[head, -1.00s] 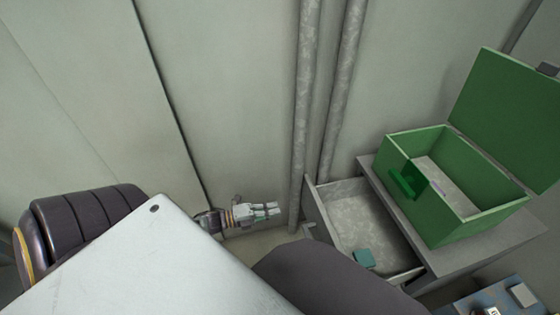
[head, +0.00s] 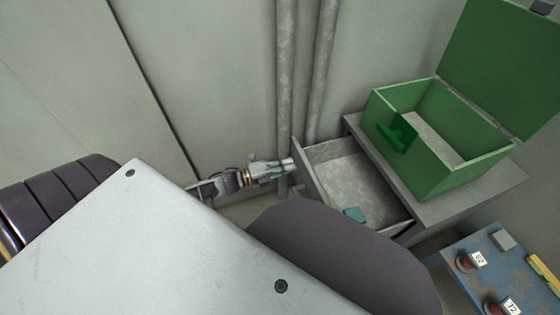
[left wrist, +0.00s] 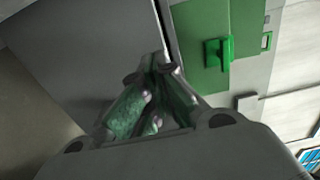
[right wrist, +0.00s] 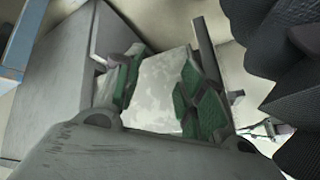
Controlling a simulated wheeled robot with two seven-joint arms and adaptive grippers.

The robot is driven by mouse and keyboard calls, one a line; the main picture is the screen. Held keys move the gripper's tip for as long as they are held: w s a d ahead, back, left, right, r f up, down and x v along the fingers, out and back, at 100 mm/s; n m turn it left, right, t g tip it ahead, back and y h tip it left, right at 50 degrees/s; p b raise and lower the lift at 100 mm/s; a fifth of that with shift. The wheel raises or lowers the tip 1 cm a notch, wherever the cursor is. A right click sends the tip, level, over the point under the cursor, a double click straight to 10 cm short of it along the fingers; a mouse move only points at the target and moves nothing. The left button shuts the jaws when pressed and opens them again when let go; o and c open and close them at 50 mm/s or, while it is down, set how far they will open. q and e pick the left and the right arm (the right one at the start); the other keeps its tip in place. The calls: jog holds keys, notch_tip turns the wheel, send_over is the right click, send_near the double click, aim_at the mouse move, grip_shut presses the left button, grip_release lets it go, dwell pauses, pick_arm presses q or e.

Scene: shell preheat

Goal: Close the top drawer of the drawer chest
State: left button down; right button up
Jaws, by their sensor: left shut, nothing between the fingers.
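The grey drawer chest (head: 462,197) stands at the right in the head view. The shut fingers also show in the left wrist view (left wrist: 158,65). My right gripper (right wrist: 157,68) is open in the right wrist view, with a mottled pale surface beyond its fingers.
A green box (head: 440,165) with its lid open stands on the chest. Two vertical pipes (head: 284,80) run down the wall behind the drawer. A blue worn panel (head: 490,255) with red buttons is at the lower right.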

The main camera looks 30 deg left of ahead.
pick_arm(q)
jog(key=shift+b+x, duration=0.5)
jog(key=shift+x, duration=0.85)
pick_arm(e)
jog(key=shift+w+a+f, duration=0.1)
jog(key=shift+w+f, duration=0.05)
jog(key=shift+f, duration=0.35)
